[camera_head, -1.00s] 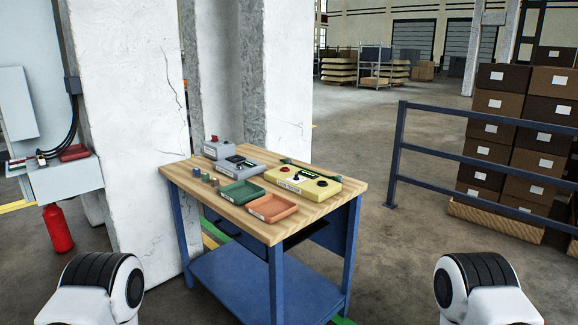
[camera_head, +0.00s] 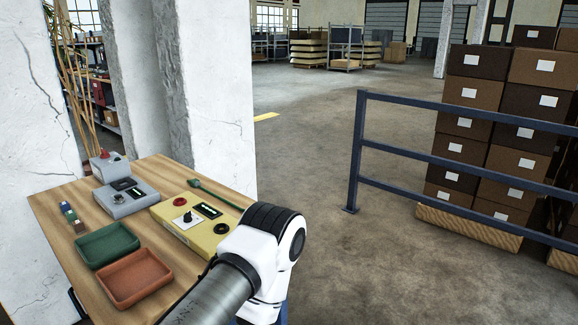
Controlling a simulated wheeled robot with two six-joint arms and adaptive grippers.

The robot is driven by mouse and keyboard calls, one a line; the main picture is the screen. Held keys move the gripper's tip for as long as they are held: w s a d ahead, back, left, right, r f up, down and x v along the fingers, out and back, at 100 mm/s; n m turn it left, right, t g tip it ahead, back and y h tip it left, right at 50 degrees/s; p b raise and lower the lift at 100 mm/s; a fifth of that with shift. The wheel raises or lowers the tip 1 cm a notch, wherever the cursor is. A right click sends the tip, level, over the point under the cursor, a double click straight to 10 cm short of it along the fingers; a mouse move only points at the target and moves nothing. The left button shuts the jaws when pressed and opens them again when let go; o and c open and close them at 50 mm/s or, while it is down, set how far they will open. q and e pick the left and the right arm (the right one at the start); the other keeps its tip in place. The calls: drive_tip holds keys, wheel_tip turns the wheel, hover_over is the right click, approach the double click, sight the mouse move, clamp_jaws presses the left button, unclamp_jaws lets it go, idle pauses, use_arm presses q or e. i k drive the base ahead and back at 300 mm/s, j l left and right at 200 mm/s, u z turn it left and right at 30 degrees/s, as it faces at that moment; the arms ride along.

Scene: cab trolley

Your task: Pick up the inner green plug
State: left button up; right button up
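Several small plugs (camera_head: 72,217) stand in a short row at the left of the wooden table top, left of the green tray. One of them looks greenish, but they are too small to tell their colours apart surely. A thin dark green tool (camera_head: 215,193) lies along the back right edge of the table. Neither gripper is in view; one of my arm links covers the table's right front corner.
On the table (camera_head: 52,200) stand a green tray (camera_head: 107,245), an orange tray (camera_head: 135,278), a yellow control box (camera_head: 190,228), a grey box (camera_head: 125,199) and a red-button box (camera_head: 108,165). A blue railing (camera_head: 440,167) and stacked cartons (camera_head: 500,130) are at right. Open floor lies between.

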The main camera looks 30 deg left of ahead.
sight(194, 183)
drive_tip(key=i, duration=0.7)
drive_tip(key=i+l, duration=0.15)
drive_tip(key=i, duration=0.55)
drive_tip(key=i+u, duration=0.1)
drive_tip(key=i, duration=0.6)
